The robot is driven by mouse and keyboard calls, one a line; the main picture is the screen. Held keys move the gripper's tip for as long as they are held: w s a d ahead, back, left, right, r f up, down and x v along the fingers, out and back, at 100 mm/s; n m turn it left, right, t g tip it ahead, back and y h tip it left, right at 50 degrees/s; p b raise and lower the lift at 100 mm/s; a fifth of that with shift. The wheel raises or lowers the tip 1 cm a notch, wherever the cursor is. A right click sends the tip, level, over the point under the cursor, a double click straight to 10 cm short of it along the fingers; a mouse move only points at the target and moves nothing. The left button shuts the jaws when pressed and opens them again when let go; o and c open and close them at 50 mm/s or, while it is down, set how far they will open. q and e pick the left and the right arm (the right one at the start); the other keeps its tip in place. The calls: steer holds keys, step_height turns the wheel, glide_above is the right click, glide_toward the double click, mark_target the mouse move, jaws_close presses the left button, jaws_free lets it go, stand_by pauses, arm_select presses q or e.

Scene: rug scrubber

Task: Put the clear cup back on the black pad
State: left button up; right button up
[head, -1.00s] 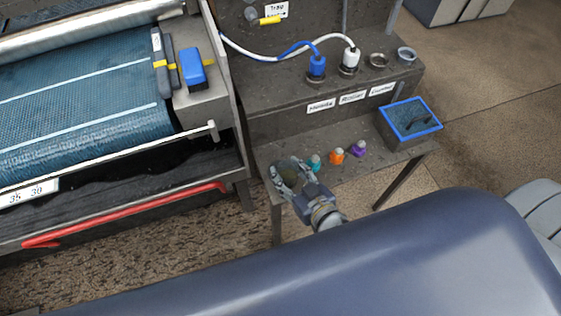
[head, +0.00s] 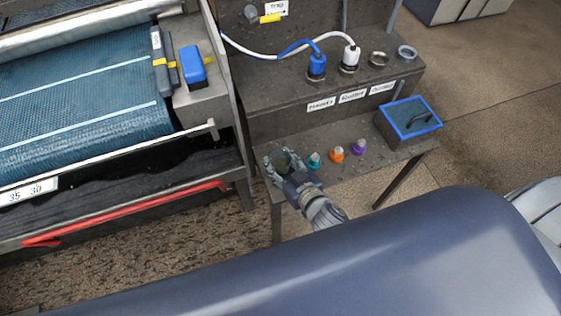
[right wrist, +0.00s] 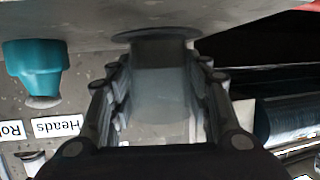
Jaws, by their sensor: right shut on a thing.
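My right gripper (head: 282,160) is over the left end of the low shelf. It is shut on the clear cup (right wrist: 160,95), whose smoky see-through side shows between both fingers in the right wrist view. In the head view the cup (head: 288,162) is small and partly covered by the fingers. The black pad (right wrist: 125,37) is a thin dark disc on the shelf surface, right at the cup's end in the upside-down wrist view. The cup looks in line with the pad; I cannot tell whether they touch. My left gripper is not in view.
A teal bottle (head: 314,161) stands close beside my right gripper, then an orange bottle (head: 337,155) and a purple one (head: 359,147). A blue-topped box (head: 411,118) is at the shelf's right end. The belt machine (head: 85,95) stands left.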

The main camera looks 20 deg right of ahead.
steer(key=o, duration=1.2)
steer(key=shift+f, duration=0.1)
steer(key=v, duration=1.2)
